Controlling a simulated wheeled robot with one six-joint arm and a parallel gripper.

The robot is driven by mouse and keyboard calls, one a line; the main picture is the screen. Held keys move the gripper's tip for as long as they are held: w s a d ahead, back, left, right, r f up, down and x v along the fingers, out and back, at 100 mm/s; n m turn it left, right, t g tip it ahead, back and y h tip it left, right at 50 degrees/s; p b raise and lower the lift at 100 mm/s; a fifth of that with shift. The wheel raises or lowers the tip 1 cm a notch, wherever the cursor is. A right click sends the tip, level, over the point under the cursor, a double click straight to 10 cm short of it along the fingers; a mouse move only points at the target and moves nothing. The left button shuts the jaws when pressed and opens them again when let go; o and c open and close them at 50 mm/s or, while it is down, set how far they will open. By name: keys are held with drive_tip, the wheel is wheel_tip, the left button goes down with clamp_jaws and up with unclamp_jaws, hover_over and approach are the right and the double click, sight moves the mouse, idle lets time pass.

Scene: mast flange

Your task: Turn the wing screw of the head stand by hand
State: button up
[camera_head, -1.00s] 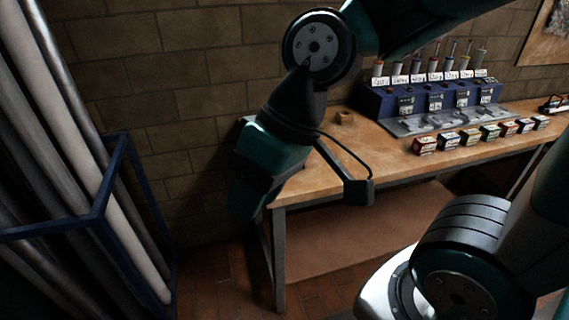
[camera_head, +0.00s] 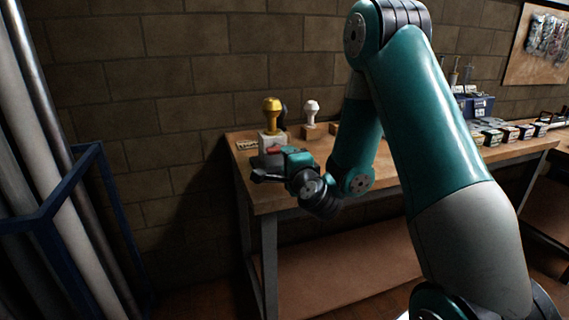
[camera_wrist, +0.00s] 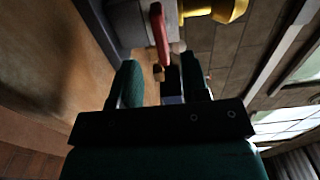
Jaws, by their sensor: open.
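The head stand (camera_head: 272,140) is a pale grey block at the bench's left end with a yellow head (camera_head: 272,112) on top. Its red wing screw (camera_head: 272,151) shows low on the block, just above my gripper, which partly hides the stand's front. In the wrist view the red wing screw (camera_wrist: 159,35) is a narrow bar against the grey block (camera_wrist: 130,22), with yellow (camera_wrist: 215,10) at top right. My gripper (camera_head: 257,172) is in front of the stand. In the wrist view its fingers (camera_wrist: 165,85) are apart and empty, with the screw beyond the gap; I see no contact.
A white knob (camera_head: 311,108) on a wooden block stands right of the stand, and a small lettered sign (camera_head: 247,145) lies left of it. The wooden bench (camera_head: 262,195) continues right to small boxes (camera_head: 505,133). A blue rack (camera_head: 60,195) with pipes is at far left.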

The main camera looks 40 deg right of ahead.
drive_tip(key=shift+r+p+x, duration=0.15)
drive_tip(key=shift+p+x, duration=0.55)
drive_tip(key=shift+p, duration=0.15)
drive_tip(key=shift+r+p+x, duration=0.2)
drive_tip(key=shift+p+x, duration=0.5)
drive_tip(key=shift+p, duration=0.15)
drive_tip(key=p+x, duration=0.3)
drive_tip(key=p, duration=0.2)
drive_tip(key=shift+w, duration=0.15)
drive_tip(key=shift+w+f, duration=0.15)
drive_tip(key=shift+f, duration=0.1)
drive_tip(key=shift+c, duration=0.4)
clamp_jaws()
